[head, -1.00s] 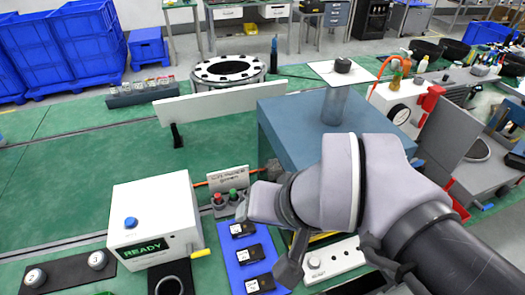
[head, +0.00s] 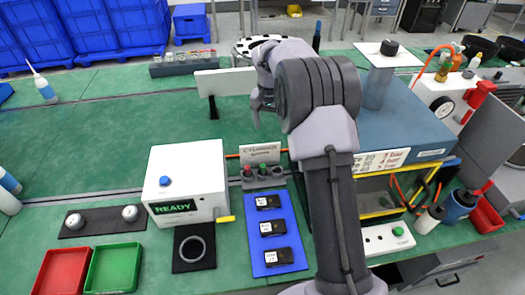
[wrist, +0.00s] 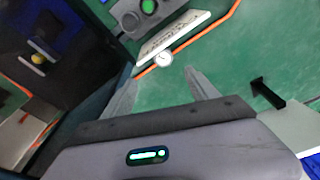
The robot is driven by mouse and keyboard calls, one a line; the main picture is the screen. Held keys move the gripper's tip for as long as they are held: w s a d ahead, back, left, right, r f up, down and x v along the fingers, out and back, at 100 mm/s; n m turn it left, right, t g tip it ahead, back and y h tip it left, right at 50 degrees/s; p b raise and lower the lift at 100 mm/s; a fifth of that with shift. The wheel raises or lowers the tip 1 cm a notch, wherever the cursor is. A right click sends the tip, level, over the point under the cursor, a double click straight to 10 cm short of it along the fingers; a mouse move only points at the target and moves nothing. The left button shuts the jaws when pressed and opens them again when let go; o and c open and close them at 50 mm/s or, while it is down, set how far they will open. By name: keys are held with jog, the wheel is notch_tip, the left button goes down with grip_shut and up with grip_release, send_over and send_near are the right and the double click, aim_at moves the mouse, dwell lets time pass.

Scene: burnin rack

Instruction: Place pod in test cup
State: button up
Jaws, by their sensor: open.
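My gripper (head: 260,118) is at the back middle in the head view, mostly hidden by my own arm. In the wrist view its two fingers (wrist: 163,88) are apart with nothing between them. A small round white disc with a dark mark (wrist: 163,58) shows just beyond the fingertips, by an orange cable; I cannot tell whether it is the pod. Two round numbered pieces (head: 75,221) sit on a black strip at the left. A dark ring-shaped cup (head: 193,248) is on a black mat in front of the white READY box (head: 188,180). I cannot tell for certain that it is the test cup.
Several black labelled blocks (head: 273,228) lie on a blue mat. A white placard (wrist: 175,38) stands behind the red and green buttons (head: 263,170). A white panel (head: 225,82) stands behind. The blue-grey rack (head: 412,120) is at right; green bench is free at left.

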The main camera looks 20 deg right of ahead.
jog(key=f+b, duration=0.1)
jog(key=f, duration=0.2)
jog(key=f+b, duration=0.1)
jog(key=f, duration=0.1)
jog(key=w+f+b, duration=0.1)
jog(key=f, duration=0.2)
jog(key=shift+d+f, duration=0.3)
jog(key=shift+d, duration=0.05)
jog(key=f+b, duration=0.1)
jog(key=f, duration=0.1)
jog(key=w+f+b, duration=0.1)
jog(key=f+b, duration=0.1)
jog(key=f, duration=0.1)
jog(key=shift+w+a+f, duration=0.1)
jog(key=shift+a+f, duration=0.05)
jog(key=shift+f, duration=0.05)
jog(key=shift+r, duration=0.15)
grip_shut()
